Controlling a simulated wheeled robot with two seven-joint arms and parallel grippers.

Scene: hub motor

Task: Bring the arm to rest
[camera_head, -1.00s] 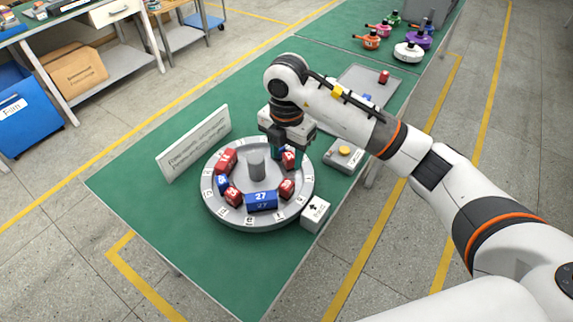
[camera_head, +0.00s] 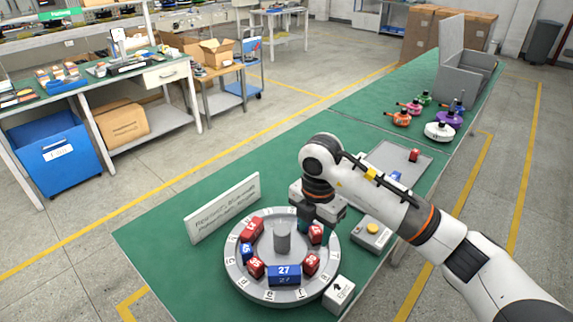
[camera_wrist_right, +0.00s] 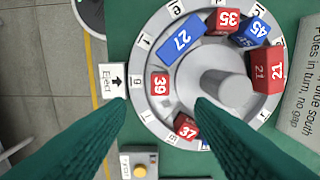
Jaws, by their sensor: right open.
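My right gripper (camera_head: 316,222) hangs over the far right part of a round grey hub (camera_head: 237,279) with a central post (camera_head: 282,236). Its teal fingers are open, with a wide empty gap between them in the wrist view (camera_wrist_right: 162,105). Numbered blocks stand in a ring on the hub: a blue 27 (camera_head: 284,275), a red 35 (camera_head: 256,266), a blue 45 (camera_wrist_right: 258,31), a red 21 (camera_wrist_right: 266,72), a red 39 (camera_wrist_right: 159,86) and a red 37 (camera_wrist_right: 186,127). The red 37 is near one finger; contact cannot be told. My left gripper is not in view.
An eject block (camera_head: 339,292) and a box with a yellow button (camera_head: 372,231) stand right of the hub. A white sign (camera_head: 223,207) stands behind it. A grey tray (camera_head: 398,157) and several coloured parts (camera_head: 438,131) lie farther along the green table.

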